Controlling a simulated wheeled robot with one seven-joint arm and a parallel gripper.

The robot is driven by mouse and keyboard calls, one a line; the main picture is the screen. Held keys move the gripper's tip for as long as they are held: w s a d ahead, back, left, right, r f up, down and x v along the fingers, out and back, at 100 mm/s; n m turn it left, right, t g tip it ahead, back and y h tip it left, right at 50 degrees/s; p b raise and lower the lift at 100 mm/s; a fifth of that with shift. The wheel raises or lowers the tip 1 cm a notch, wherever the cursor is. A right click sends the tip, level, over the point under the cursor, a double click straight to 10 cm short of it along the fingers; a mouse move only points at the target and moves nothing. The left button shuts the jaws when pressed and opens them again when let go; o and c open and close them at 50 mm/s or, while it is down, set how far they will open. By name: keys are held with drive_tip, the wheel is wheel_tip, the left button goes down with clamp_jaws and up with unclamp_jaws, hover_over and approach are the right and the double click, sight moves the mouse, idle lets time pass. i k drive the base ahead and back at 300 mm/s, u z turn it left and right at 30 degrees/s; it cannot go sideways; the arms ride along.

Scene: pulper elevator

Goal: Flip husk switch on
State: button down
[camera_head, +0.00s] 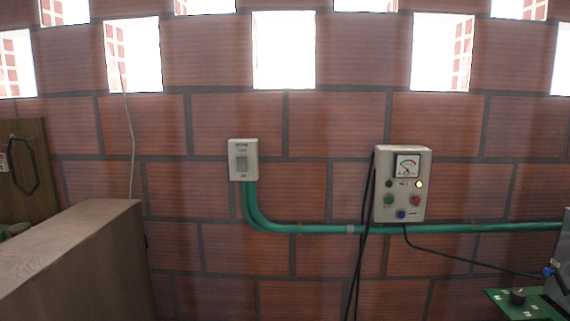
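A small pale switch box (243,160) is fixed to the brick wall, left of the picture's middle, in the head view. It has a grey rocker (241,163) in its centre and small dark lettering above and below, too small to read with certainty. I cannot tell which way the rocker is set. A larger pale control box (402,184) hangs to its right, with a dial gauge, several coloured buttons and a lit yellowish lamp. My gripper is not in view.
Green conduit (310,228) runs from the switch box rightward along the wall. Black cables (360,250) hang by the control box. A brown wooden box (75,250) stands at lower left. Green and grey machinery (520,303) is at lower right. The wall before the switch looks clear.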

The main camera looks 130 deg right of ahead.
sight(241, 160)
drive_tip(key=k, duration=0.85)
drive_tip(key=z, duration=1.15)
